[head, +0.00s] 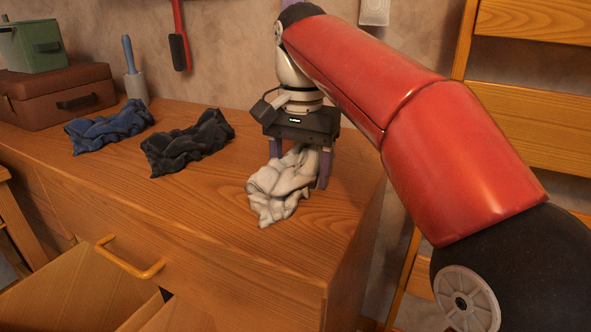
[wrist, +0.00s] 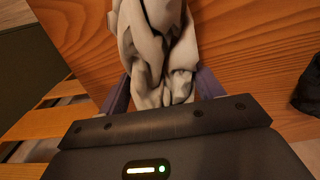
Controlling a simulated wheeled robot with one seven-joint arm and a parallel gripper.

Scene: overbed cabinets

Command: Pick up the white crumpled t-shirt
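The white crumpled t-shirt (head: 283,184) lies on the wooden dresser top near its right front edge. My gripper (head: 300,170) points down over the back part of it, with one finger on each side. In the wrist view the shirt (wrist: 155,45) runs up between the two purple fingers of my gripper (wrist: 160,92). The fingers are spread wide, with cloth between them. The fingertips are partly hidden, so I cannot tell whether they touch the cloth.
A black garment (head: 187,143) and a blue garment (head: 108,125) lie to the left on the dresser top (head: 215,200). A brown case (head: 62,97), a green box (head: 32,45) and a lint roller (head: 133,75) stand farther left. A drawer (head: 85,290) is open below.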

